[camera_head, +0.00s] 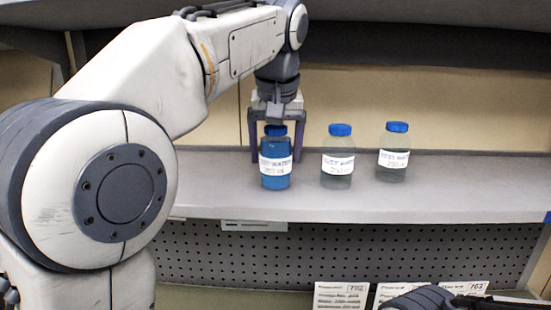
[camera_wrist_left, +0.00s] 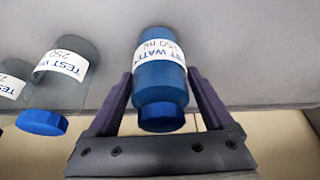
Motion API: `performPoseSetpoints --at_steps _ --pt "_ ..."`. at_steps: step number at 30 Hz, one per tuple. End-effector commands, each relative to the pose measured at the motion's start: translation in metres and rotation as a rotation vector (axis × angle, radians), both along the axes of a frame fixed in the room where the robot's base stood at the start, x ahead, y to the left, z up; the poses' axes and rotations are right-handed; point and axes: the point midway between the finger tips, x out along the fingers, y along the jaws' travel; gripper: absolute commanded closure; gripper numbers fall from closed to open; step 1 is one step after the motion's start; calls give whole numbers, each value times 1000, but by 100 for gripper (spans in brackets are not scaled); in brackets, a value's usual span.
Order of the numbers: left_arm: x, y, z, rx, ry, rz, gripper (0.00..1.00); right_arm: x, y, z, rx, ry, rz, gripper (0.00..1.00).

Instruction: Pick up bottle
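A blue bottle (camera_head: 276,180) with a blue cap and a white "TEST WATER" label stands upright on the grey shelf. It also shows in the left wrist view (camera_wrist_left: 160,82). My left gripper (camera_head: 276,158) comes from above, with one finger on each side of this bottle. The fingers are spread, with narrow gaps to the bottle in the left wrist view (camera_wrist_left: 160,85). Two clear bottles with blue caps, a middle one (camera_head: 338,168) and a right one (camera_head: 392,162), stand to the right. My right gripper's fingers are not visible.
The shelf (camera_head: 450,190) is bare right of the bottles. A perforated panel (camera_head: 370,250) lies below its front edge. Printed cards (camera_head: 340,296) stand at the bottom. A dark overhang runs above the shelf. My left arm covers the left side of the head view.

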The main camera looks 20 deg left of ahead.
Motion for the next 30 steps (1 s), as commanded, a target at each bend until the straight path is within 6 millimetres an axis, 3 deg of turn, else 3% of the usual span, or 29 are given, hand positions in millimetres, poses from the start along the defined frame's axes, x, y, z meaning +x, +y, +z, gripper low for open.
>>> performPoseSetpoints --at_steps 1,6,20,30 --pt "0 0 0 0 0 0 38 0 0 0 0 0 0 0" --pt "0 0 1 0 -2 1 99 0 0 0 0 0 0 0" --pt "0 0 6 0 -3 1 99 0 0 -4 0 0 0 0" --pt "-62 -20 3 -2 -5 -6 99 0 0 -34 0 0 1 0"
